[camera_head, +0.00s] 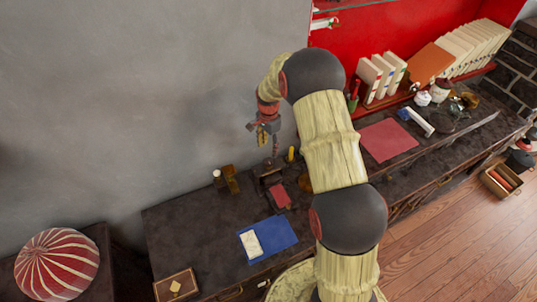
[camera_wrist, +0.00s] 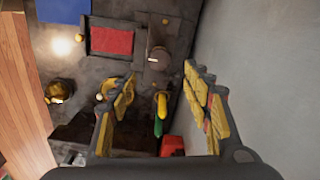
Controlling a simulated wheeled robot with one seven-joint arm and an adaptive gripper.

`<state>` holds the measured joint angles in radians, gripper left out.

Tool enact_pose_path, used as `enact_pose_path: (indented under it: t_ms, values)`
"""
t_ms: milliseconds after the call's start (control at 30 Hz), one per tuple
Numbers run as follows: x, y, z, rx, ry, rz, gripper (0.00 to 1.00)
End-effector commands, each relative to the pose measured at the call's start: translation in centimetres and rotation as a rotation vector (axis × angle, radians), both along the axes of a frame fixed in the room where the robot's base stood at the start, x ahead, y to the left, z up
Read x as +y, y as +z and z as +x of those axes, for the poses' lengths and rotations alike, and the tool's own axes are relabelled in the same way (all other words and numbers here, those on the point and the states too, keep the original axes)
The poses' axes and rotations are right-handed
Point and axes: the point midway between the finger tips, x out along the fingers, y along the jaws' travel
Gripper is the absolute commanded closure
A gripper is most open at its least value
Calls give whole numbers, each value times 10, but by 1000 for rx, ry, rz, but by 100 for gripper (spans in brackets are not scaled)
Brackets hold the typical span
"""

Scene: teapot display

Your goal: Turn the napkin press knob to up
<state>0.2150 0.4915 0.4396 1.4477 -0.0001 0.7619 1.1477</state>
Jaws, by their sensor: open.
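The napkin press seems to be the dark frame with a red pad (camera_wrist: 111,41) at the top of the wrist view; its red pad also shows in the head view (camera_head: 280,195). A round dark knob (camera_wrist: 158,57) stands beside the pad, seen from above; its turn position is too small to tell. My gripper (camera_wrist: 162,92) is open and empty, its yellow-padded fingers spread. The knob shows beyond and between the fingertips, apart from them. In the head view my gripper (camera_head: 267,138) hangs above the back of the desk, near the wall.
A yellow-topped item (camera_wrist: 162,103) and a red object (camera_wrist: 172,145) lie below the gripper. The grey wall (camera_wrist: 260,70) is close on the right. A blue mat (camera_head: 272,240) lies on the desk (camera_head: 190,235). A red mat (camera_head: 388,139) and books (camera_head: 382,75) are to the right.

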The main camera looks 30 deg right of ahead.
Motion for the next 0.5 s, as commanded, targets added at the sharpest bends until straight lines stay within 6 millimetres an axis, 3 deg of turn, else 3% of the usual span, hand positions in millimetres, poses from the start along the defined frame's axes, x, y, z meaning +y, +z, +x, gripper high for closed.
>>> enact_pose_path:
  t_ms: [200, 500]
  values:
    - [0, 29, 0, -1, 0, 0, 51]
    - [0, 36, 0, 1, 0, 1, 51]
